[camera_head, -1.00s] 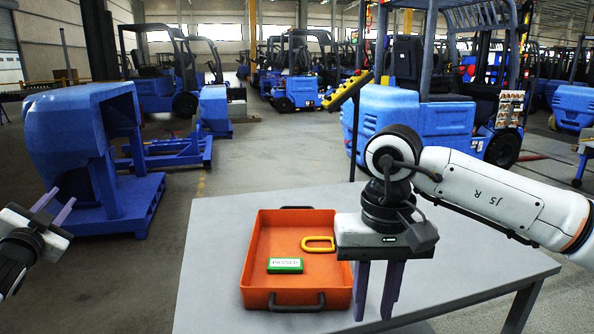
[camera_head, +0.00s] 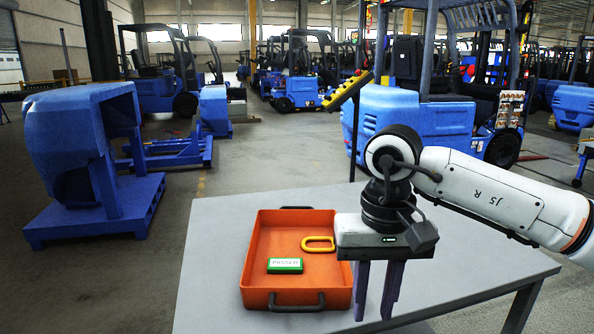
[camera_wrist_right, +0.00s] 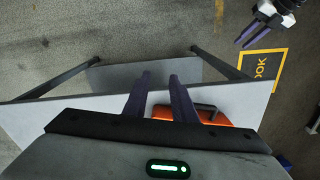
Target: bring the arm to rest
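My right gripper (camera_head: 373,317) points down over the grey table (camera_head: 215,240), just right of the orange tray. Its two purple fingers stand apart with nothing between them; they also show apart in the right wrist view (camera_wrist_right: 159,75). My left gripper is out of the head view. It shows at the top right of the right wrist view (camera_wrist_right: 241,45), away from the table, with its fingers slightly apart and empty.
The orange tray (camera_head: 250,270) holds a green-edged "PASSED" block (camera_head: 285,265) and a yellow ring (camera_head: 318,239). A blue counterweight fixture (camera_head: 70,130) stands at the left. A yellow button box (camera_head: 348,90) on a post rises behind the table. Forklifts stand farther back.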

